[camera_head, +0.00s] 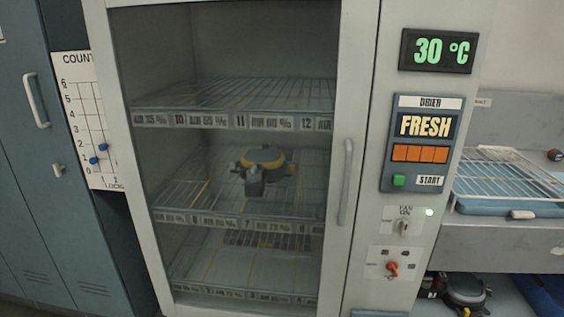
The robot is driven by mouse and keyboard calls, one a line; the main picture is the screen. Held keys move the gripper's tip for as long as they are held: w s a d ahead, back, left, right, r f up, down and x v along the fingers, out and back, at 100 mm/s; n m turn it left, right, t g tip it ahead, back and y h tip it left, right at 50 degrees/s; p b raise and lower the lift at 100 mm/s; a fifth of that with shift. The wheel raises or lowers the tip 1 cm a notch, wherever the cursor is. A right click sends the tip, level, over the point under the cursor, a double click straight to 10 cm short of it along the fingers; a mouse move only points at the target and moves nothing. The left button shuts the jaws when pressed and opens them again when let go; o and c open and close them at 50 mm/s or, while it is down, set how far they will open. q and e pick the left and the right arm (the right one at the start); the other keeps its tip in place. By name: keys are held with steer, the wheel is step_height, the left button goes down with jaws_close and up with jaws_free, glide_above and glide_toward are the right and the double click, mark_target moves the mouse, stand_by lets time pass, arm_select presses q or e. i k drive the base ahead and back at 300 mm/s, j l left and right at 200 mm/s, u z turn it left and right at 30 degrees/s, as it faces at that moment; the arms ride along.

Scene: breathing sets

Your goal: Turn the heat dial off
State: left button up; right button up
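The heat dial (392,269) is a small red-orange knob on a white plate, low on the dryer cabinet's right-hand panel. Small marks surround it, too small to read surely, and I cannot tell which one it points to. The green display (435,51) at the top of the panel reads 30 °C. Neither of my grippers is in view, and nothing touches the dial.
A metal bench (500,240) stands right.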

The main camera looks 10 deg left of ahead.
mark_target(392, 267)
steer(key=i+l, duration=0.15)
steer(key=l, duration=0.2)
steer(key=i+l, duration=0.1)
steer(key=l, duration=0.3)
steer(key=i+l+u, duration=0.1)
steer(key=l, duration=0.25)
